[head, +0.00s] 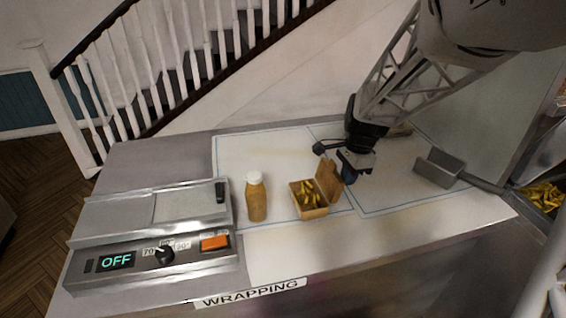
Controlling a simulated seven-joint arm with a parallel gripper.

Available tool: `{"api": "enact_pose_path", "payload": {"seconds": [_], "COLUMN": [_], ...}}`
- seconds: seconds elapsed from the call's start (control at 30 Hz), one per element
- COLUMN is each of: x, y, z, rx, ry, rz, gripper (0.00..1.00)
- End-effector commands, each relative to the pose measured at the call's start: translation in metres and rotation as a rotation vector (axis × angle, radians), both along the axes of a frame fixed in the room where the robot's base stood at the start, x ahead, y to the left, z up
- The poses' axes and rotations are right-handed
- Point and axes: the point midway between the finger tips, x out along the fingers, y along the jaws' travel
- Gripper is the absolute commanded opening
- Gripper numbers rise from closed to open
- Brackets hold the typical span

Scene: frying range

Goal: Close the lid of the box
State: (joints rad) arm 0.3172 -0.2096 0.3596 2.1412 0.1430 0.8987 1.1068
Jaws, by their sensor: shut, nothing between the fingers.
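A small brown box (312,212) stands on the white counter surface, with several yellow fries inside. Its lid (329,181) is raised, hinged at the box's right side and standing roughly upright. My gripper (346,177) is shut and empty. Its fingertips are just right of the lid, at about the lid's height in the picture. I cannot tell whether they touch the lid.
A bottle (256,198) with a white cap stands left of the box. A metal heated unit with an "OFF" display (117,261) is at the left. A metal scoop (440,168) lies to the right. The counter in front of the box is clear.

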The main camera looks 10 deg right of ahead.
Motion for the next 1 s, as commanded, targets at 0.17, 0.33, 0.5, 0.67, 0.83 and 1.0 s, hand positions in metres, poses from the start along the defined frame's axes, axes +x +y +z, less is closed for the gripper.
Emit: {"api": "enact_pose_path", "payload": {"seconds": [0.17,0.33,0.5,0.67,0.83,1.0], "x": [0.0,0.0,0.0,0.0,-0.001,-0.001], "y": [0.003,0.003,0.003,0.004,0.008,0.012], "z": [0.001,0.001,0.001,0.002,0.004,0.006], "rx": [0.0,0.0,0.0,0.0,0.0,0.0], "ry": [0.001,0.001,0.001,0.001,0.001,0.001], "rz": [0.001,0.001,0.001,0.001,0.002,0.001], "gripper": [0.0,0.0,0.0,0.0,0.0,0.0]}}
